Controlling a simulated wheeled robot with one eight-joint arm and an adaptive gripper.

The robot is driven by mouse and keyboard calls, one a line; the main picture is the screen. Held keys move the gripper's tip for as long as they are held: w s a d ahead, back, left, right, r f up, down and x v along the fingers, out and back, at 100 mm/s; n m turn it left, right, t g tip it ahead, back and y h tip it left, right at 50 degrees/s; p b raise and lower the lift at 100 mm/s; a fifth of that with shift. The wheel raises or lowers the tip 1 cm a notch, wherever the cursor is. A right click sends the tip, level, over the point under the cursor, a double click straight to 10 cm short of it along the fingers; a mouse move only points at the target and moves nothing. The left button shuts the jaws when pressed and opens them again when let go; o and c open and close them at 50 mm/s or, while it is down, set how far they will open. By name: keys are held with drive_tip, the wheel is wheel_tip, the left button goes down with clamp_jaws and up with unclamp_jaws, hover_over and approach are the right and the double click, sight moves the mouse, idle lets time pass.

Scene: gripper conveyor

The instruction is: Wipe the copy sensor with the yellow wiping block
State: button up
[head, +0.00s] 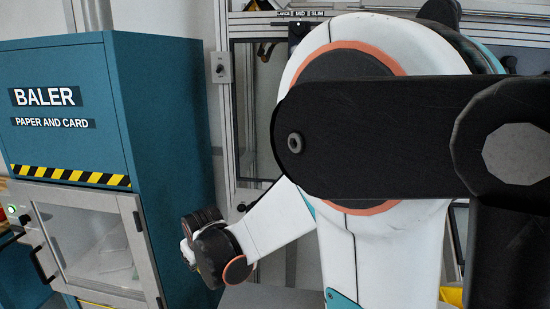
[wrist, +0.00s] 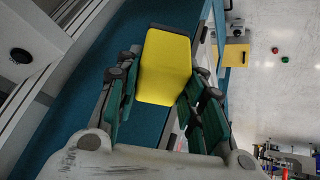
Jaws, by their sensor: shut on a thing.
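The yellow wiping block (wrist: 164,68) is held between the fingers of my gripper (wrist: 157,92) in the wrist view. The fingers have green pads, one on each side of the block. The block's broad yellow face shows, with a dark strip along its far edge. In the head view my arm fills the right and middle, and the block does not show there. I cannot make out the copy sensor for certain in either view.
In the head view a teal baler (head: 165,150) with a clear-windowed door stands at the left. A metal frame (head: 262,110) with a small switch box (head: 221,68) is behind my arm. In the wrist view a pale floor (wrist: 275,100) lies at the right.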

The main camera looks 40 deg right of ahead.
drive_tip(key=w+d+r+n+t+h+p, duration=0.1)
drive_tip(key=d+r+t+p, duration=0.3)
drive_tip(key=r, duration=0.7)
drive_tip(key=w+d+r+n+t+h+p, duration=0.1)
drive_tip(key=w+d+r+t+h+p, duration=0.1)
drive_tip(key=d+r+p, duration=0.6)
drive_tip(key=s+d+r+t+h+p, duration=0.25)
drive_tip(key=d+r+p, duration=0.2)
drive_tip(key=r, duration=0.65)
drive_tip(key=s+d+r+t+h+p, duration=0.1)
drive_tip(key=s+d+r+h+p, duration=0.3)
drive_tip(key=r, duration=0.8)
drive_tip(key=s+d+r+t+h+p, duration=0.15)
drive_tip(key=d+r, duration=0.35)
drive_tip(key=r, duration=0.6)
drive_tip(key=shift+m+y, duration=0.4)
drive_tip(key=shift+y, duration=0.1)
drive_tip(key=shift+w+d+r, duration=0.1)
drive_tip(key=shift+w+d, duration=0.8)
drive_tip(key=shift+d, duration=0.3)
drive_tip(key=shift+w+d+r, duration=0.1)
drive_tip(key=shift+w+d, duration=0.8)
drive_tip(key=shift+d, duration=0.25)
drive_tip(key=shift+w+d, duration=0.7)
drive_tip(key=shift+d, duration=0.05)
drive_tip(key=shift+s, duration=0.1)
drive_tip(key=s+d+b, duration=0.1)
drive_tip(key=s+d, duration=0.3)
drive_tip(key=shift+s, duration=0.3)
drive_tip(key=shift+w, duration=0.1)
